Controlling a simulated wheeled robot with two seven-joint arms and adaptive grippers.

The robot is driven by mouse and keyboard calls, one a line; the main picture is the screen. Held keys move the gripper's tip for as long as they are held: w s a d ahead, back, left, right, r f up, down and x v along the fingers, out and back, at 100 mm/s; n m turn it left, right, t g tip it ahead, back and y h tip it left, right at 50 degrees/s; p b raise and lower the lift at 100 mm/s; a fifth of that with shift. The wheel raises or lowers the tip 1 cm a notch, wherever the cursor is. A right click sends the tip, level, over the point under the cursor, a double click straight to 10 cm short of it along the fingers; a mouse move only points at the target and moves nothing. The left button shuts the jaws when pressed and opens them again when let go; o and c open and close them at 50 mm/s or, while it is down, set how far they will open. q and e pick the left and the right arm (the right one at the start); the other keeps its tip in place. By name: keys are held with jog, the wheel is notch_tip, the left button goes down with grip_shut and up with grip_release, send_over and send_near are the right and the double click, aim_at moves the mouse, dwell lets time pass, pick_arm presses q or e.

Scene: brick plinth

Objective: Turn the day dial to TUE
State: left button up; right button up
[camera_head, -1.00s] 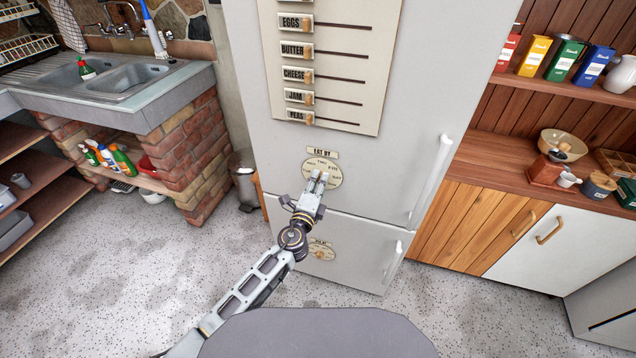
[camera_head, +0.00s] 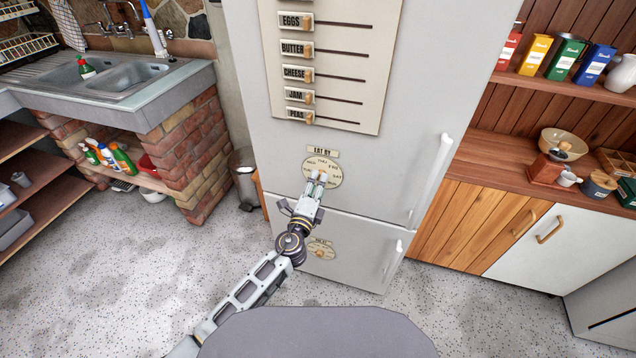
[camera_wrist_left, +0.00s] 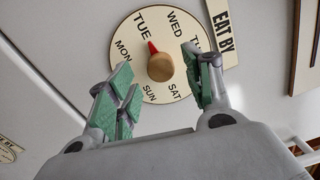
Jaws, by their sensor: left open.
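The day dial (camera_head: 334,171) is a round cream plate under an EAT BY label on the fridge front. In the left wrist view the plate (camera_wrist_left: 174,42) carries day names around a wooden knob (camera_wrist_left: 160,68). The knob's red pointer (camera_wrist_left: 152,46) points at TUE. My left gripper (camera_head: 318,175) is in front of the dial, covering its lower left part in the head view. Its green-padded fingers are open, on either side of the knob in the wrist view, and hold nothing. I cannot tell how far the fingertips are from the plate. My right gripper is not in view.
A second dial (camera_head: 322,249) sits lower on the fridge (camera_head: 262,95). A panel with food-label sliders (camera_head: 352,90) is above. A long door handle (camera_head: 431,180) stands out at the right.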

pick_arm(q)
jog(key=shift+v, duration=2.85)
jog(key=shift+f, duration=0.1)
